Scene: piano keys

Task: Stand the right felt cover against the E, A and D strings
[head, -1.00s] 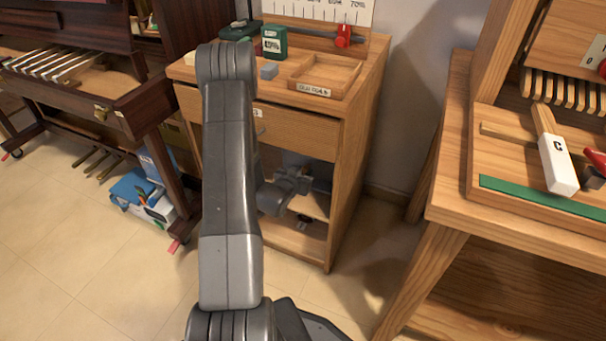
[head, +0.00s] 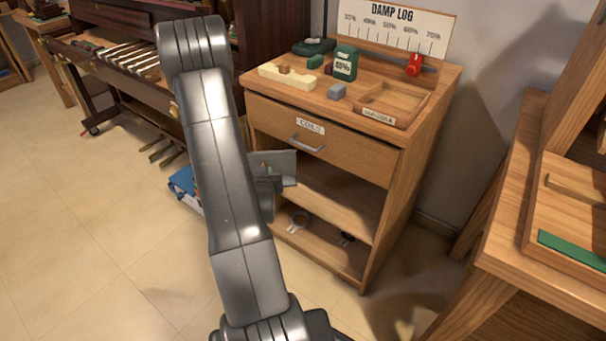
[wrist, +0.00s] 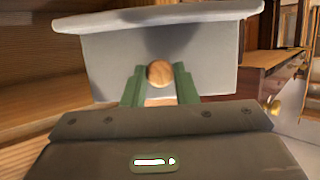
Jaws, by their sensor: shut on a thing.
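A pale grey angled panel with a round wooden knob, which looks like a felt cover, is at my gripper (head: 265,186). In the wrist view the panel (wrist: 212,58) fills the upper middle, and the green fingers of my gripper (wrist: 159,76) close on its knob (wrist: 159,73). In the head view the panel (head: 284,163) is held up, seen in front of the cabinet's open shelf. My arm hides part of the gripper there. I cannot tell whether this is the right cover. I cannot make out the E, A and D strings in these frames.
A wooden cabinet (head: 340,140) with a drawer carries small boxes and a tray (head: 392,105). A piano (head: 120,60) stands behind at left. A wooden bench (head: 510,240) with a green strip (head: 572,250) is at right. The tiled floor (head: 90,230) at left is clear.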

